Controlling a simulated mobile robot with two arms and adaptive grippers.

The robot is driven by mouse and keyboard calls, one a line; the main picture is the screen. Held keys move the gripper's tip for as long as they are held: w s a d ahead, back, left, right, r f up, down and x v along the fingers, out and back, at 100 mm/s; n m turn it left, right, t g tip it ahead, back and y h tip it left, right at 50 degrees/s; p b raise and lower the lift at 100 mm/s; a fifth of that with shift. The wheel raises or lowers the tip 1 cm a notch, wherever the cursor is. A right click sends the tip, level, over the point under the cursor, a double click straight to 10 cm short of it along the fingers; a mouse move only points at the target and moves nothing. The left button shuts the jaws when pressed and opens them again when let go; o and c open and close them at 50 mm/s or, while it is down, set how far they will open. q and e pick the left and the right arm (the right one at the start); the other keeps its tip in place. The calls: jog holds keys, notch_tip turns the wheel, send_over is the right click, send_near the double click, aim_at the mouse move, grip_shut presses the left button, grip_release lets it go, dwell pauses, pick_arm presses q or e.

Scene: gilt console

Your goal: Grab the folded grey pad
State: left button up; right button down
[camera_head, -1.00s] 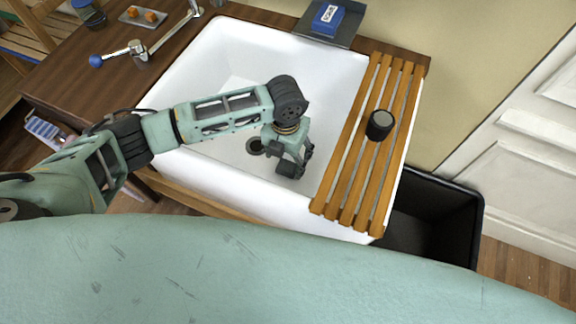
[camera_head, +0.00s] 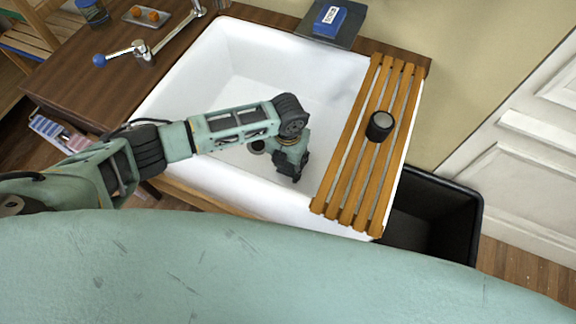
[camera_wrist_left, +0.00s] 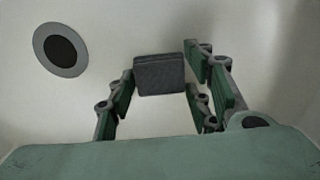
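The folded grey pad (camera_wrist_left: 159,76) is a small dark grey block in the left wrist view, inside the white sink basin. My left gripper (camera_head: 291,171) reaches down into the basin to the right of the drain. In the left wrist view its green-faced fingers (camera_wrist_left: 160,80) stand open on either side of the pad, very close to its edges. I see no clear grip on it. In the head view the pad is hard to tell apart from the dark fingers. My right gripper is not in view.
A wooden slatted rack (camera_head: 349,180) lies across the basin's right side, with a black cylinder (camera_head: 380,126) on it. The basin walls (camera_head: 240,187) surround my gripper. The drain (camera_wrist_left: 61,50) is beside the pad. A tap (camera_head: 142,52) and blue box (camera_head: 329,20) stand farther back.

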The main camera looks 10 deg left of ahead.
pick_arm(q)
jog(key=shift+c, duration=1.1)
